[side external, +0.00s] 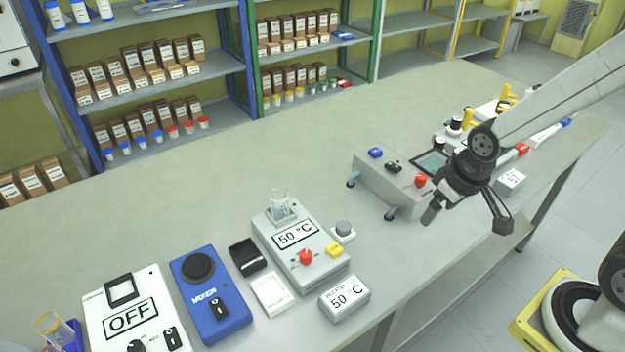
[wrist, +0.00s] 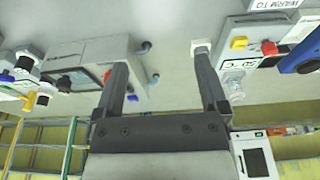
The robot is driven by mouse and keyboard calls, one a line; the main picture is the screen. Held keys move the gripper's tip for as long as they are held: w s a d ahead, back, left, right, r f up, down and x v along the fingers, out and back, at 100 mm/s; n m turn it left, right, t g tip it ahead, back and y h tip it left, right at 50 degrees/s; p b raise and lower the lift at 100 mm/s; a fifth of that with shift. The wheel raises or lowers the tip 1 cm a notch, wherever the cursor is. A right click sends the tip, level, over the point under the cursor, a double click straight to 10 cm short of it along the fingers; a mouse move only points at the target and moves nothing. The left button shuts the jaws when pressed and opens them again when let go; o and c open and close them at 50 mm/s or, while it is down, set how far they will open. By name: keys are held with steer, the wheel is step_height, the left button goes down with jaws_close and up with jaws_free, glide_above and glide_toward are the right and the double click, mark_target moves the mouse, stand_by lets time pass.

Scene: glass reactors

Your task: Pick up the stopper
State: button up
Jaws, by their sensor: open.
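The stopper (side external: 344,229) appears to be the small grey round piece on a white square base, just right of the hotplate in the side view. In the wrist view its white base (wrist: 201,46) shows at the tip of the right finger, and the stopper itself is hard to make out there. My gripper (side external: 432,214) is above the bench's front side, to the right of the stopper and apart from it. In the wrist view my gripper (wrist: 159,62) has its two fingers wide apart with nothing between them.
The hotplate (side external: 316,264) reading 50 °C carries a glass vessel (side external: 280,203) left of the stopper. A blue mixer (side external: 211,300) stands further left. The bench behind is clear.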

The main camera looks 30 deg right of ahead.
steer(key=m+g+y, duration=0.1)
steer(key=m+y, duration=0.2)
steer(key=m, duration=2)
glide_toward(344, 225)
steer(key=f, duration=0.1)
steer(key=shift+w+a+f+n, duration=0.1)
steer(key=shift+w+a+f, duration=0.05)
steer(key=shift+f, duration=0.3)
steer(key=shift+w+a+f+n, duration=0.1)
steer(key=shift+w+a+f, duration=0.1)
steer(key=shift+f, duration=0.25)
steer(key=shift+w+a+f+n, duration=0.1)
steer(key=shift+w+f, duration=0.05)
steer(key=shift+f, duration=0.35)
steer(key=shift+s+x, duration=0.2)
steer(key=shift+x, duration=2.4)
